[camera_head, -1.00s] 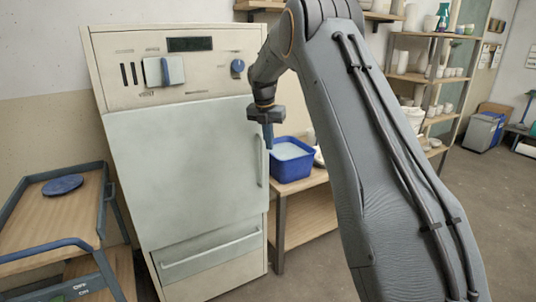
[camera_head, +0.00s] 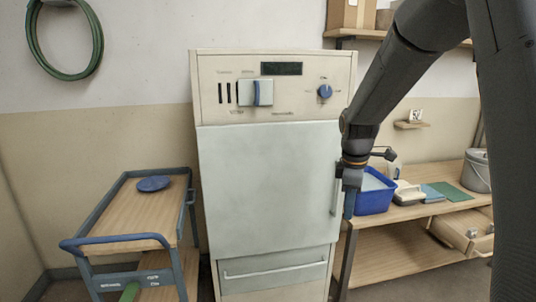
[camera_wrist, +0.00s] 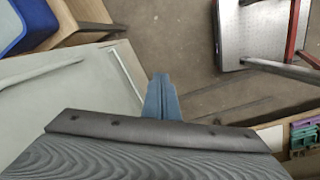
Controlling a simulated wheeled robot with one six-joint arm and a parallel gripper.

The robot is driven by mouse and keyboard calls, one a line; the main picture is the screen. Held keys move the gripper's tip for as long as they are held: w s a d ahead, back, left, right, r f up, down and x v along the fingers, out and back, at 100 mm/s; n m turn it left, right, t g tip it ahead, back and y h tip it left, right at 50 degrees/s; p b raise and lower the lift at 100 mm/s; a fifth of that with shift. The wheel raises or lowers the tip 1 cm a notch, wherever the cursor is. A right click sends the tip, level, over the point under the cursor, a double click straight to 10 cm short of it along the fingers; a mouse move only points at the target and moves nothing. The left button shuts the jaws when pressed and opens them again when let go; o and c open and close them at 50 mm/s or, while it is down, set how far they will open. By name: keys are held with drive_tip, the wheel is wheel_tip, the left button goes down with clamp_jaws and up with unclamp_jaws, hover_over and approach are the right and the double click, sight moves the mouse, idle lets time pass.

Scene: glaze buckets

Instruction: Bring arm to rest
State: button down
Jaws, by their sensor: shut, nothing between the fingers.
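My gripper (camera_head: 349,203) hangs down in front of the right edge of the cream kiln cabinet (camera_head: 265,190) in the head view, close to its door handle. I cannot tell from the views whether it touches the handle. In the wrist view the blue fingers of my gripper (camera_wrist: 161,97) are together with nothing between them. My arm comes down from the upper right of the head view, with its elbow bent.
A blue tub (camera_head: 374,194) stands on the wooden bench (camera_head: 410,213) right of the cabinet, close behind my gripper. A grey bucket (camera_head: 478,171) is farther right. A wooden-topped cart (camera_head: 135,212) with a blue disc (camera_head: 153,184) stands left.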

drive_tip(key=s+a+f+m, duration=0.1)
drive_tip(key=s+f+m, duration=0.1)
drive_tip(key=s+m, duration=0.5)
drive_tip(key=s+a+f+m, duration=0.2)
drive_tip(key=s+m, duration=0.4)
drive_tip(key=s, duration=1.1)
drive_tip(key=shift+s+a+f+m+g+y, duration=0.3)
drive_tip(key=shift+f+m+g, duration=0.1)
drive_tip(key=shift+f, duration=0.4)
drive_tip(key=shift+d, duration=0.15)
